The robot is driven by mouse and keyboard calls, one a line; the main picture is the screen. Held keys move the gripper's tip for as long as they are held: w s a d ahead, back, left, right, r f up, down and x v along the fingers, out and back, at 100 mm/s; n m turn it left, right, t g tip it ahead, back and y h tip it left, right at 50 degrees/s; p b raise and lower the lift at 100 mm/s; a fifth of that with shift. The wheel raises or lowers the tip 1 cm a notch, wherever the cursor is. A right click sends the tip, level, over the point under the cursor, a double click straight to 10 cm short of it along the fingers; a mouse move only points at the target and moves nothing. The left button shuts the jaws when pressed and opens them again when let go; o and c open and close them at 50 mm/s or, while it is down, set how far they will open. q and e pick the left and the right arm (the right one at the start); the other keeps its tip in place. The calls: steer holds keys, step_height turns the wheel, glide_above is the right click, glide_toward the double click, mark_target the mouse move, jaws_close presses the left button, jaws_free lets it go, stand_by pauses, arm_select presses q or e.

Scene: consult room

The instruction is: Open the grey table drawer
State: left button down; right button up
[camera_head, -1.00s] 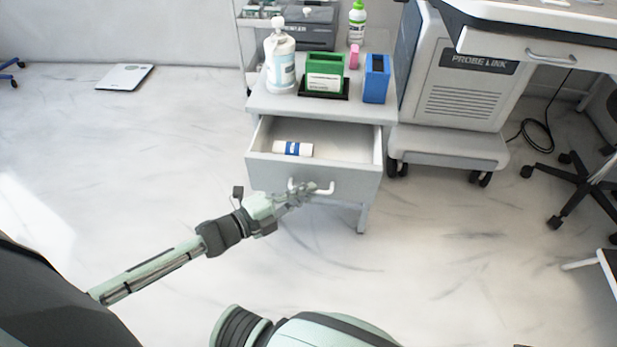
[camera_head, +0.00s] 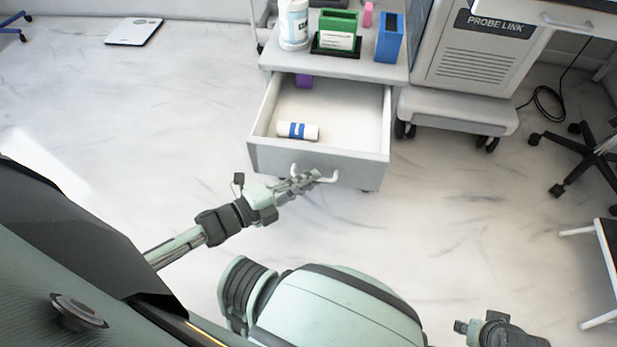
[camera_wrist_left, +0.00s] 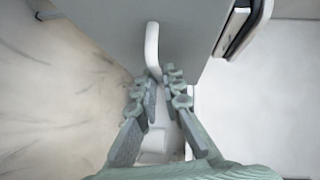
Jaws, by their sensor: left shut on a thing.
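The grey table (camera_head: 330,66) stands ahead of me with its drawer (camera_head: 322,165) pulled well out. Inside the drawer are a white tube with a blue band (camera_head: 297,131) and a purple item (camera_head: 304,82) near the back. A white bar handle (camera_head: 327,178) is on the drawer front. My left gripper (camera_head: 311,181) is shut on this handle; in the left wrist view the handle (camera_wrist_left: 152,48) runs between the two fingers (camera_wrist_left: 163,95). My right gripper (camera_head: 467,328) is low at the right, away from the table; its fingers are too small to read.
On the tabletop stand a white bottle (camera_head: 294,25), a green box (camera_head: 338,25), a blue box (camera_head: 389,40) and a pink item (camera_head: 368,14). A wheeled machine (camera_head: 470,60) is close on the right. A chair base (camera_head: 582,150) is farther right.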

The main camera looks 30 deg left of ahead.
arm_select(q)
steer(key=c, duration=1.6)
jaws_free()
steer(key=shift+c, duration=0.2)
steer(key=v, duration=1.2)
steer(key=w+a+f+n+g+y, duration=0.3)
steer(key=w+a+f+n+y, duration=0.2)
steer(key=f+n+y, duration=0.45)
steer(key=s+d+f+n+g, duration=0.2)
steer(key=s+n+g, duration=0.5)
steer(key=n, duration=0.4)
steer(key=shift+s+d+g, duration=0.25)
steer(key=shift+d+g, duration=0.25)
steer(key=shift+d, duration=0.05)
